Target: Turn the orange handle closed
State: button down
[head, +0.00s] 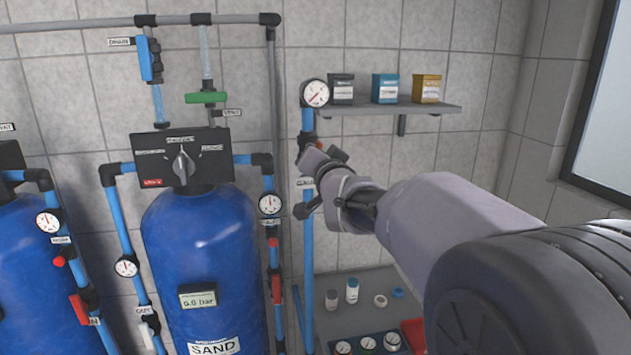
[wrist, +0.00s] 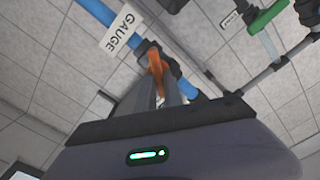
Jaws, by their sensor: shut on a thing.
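The orange handle (wrist: 155,62) shows in the wrist view, on a dark valve body set in a blue pipe (wrist: 97,11). My gripper (wrist: 158,78) is shut on the handle, with its two grey fingers on either side of it. The fingers hide part of the handle, so its exact angle to the pipe is hard to tell. In the head view my gripper (head: 312,158) is at the blue pipe (head: 307,250) below a round gauge (head: 315,93). My wrist hides most of the valve there.
A white GAUGE label (wrist: 121,33) hangs beside the pipe. A shelf (head: 430,107) with small boxes is above right of my arm. A blue SAND tank (head: 205,260) stands to the left. A green handle (head: 206,97) is above the tank.

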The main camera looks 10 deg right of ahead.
jog(key=m+b, duration=0.2)
jog(key=m, duration=0.1)
jog(key=m+b, duration=0.2)
jog(key=m, duration=0.2)
jog(key=m+b, duration=0.2)
jog(key=m, duration=0.2)
jog(key=shift+d+f+b, duration=0.2)
jog(key=shift+f+b, duration=0.1)
jog(key=shift+f, duration=0.05)
dwell(0.4)
jog(key=c, duration=1.5)
grip_release()
jog(key=shift+w, duration=0.15)
jog(key=shift+o, duration=0.2)
jog(key=shift+f, duration=0.1)
jog(key=s, duration=1.7)
jog(key=shift+s, duration=0.3)
